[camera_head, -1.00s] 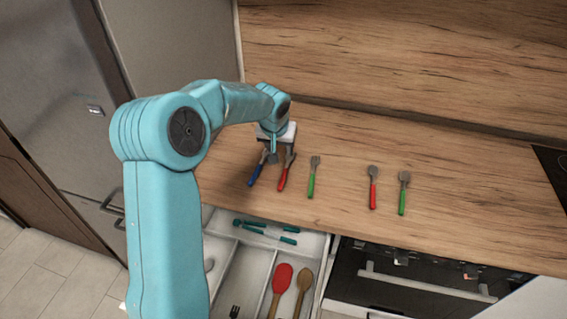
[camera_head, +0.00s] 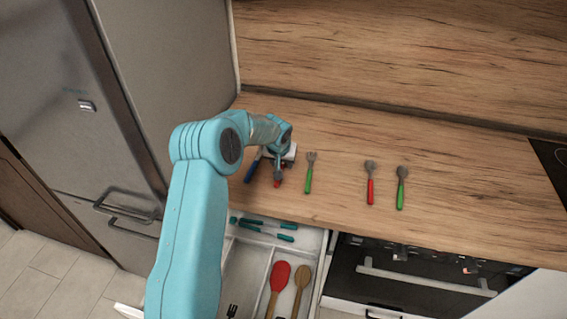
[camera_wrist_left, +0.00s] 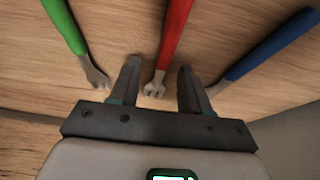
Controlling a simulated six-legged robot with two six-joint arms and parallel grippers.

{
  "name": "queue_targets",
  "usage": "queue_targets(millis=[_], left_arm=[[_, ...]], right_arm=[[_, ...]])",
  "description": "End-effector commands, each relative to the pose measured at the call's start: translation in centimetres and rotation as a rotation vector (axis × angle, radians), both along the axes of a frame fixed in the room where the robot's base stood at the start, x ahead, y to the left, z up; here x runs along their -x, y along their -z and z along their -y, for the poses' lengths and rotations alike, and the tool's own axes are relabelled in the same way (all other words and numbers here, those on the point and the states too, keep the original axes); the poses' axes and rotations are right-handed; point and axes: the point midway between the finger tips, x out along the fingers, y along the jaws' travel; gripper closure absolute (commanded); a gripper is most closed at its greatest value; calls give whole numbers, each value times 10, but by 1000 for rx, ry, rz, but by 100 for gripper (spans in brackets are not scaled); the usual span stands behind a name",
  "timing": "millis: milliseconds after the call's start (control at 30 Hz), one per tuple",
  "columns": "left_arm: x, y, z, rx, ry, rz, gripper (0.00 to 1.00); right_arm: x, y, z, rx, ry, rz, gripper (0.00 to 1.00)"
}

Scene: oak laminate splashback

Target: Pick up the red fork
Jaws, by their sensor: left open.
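The red fork lies on the wooden counter; in the left wrist view its red handle (camera_wrist_left: 175,32) runs away from me and its grey tined head (camera_wrist_left: 156,84) lies between my fingers. In the head view my left gripper and wrist hide most of it, and only a bit of red (camera_head: 277,182) shows. My left gripper (camera_head: 279,172) is low over the fork, open; in the wrist view its two fingers (camera_wrist_left: 160,72) stand on either side of the fork's head, with gaps. Whether the fingertips touch the counter I cannot tell. My right gripper is not in view.
A blue-handled utensil (camera_head: 252,169) lies close left of the fork, a green-handled fork (camera_head: 310,173) close right. A red-handled spoon (camera_head: 370,182) and green-handled spoon (camera_head: 401,188) lie farther right. Below the counter edge, an open drawer (camera_head: 320,262) holds utensils.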

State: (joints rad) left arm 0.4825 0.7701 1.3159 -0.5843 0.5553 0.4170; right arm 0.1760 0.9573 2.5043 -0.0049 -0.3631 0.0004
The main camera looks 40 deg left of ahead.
Motion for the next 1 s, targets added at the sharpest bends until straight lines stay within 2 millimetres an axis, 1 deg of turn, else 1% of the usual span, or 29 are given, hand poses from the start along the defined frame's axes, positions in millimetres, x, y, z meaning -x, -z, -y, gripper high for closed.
queue_targets(millis=[33,100,367,400,467,500,533,567,867,967,1000], left_arm=[[-1,4,-2,0,-1,0,53],[-2,5,-2,-1,0,1,53],[-2,5,-2,-1,0,1,53],[-2,5,-2,-1,0,1,56],[-2,5,-2,-1,0,1,76],[-2,5,-2,-1,0,1,89],[-2,5,-2,-1,0,1,99],[-2,5,-2,-1,0,1,100],[-2,3,-2,-1,0,2,100],[-2,-7,-2,-2,0,3,100],[-3,-14,-2,-3,0,4,100]], right_arm=[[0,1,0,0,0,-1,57],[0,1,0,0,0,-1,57],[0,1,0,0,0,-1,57],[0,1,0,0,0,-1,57],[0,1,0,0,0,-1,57],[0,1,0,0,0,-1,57],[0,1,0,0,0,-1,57],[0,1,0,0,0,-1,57],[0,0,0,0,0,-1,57],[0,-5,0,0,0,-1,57],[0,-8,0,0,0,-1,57]])
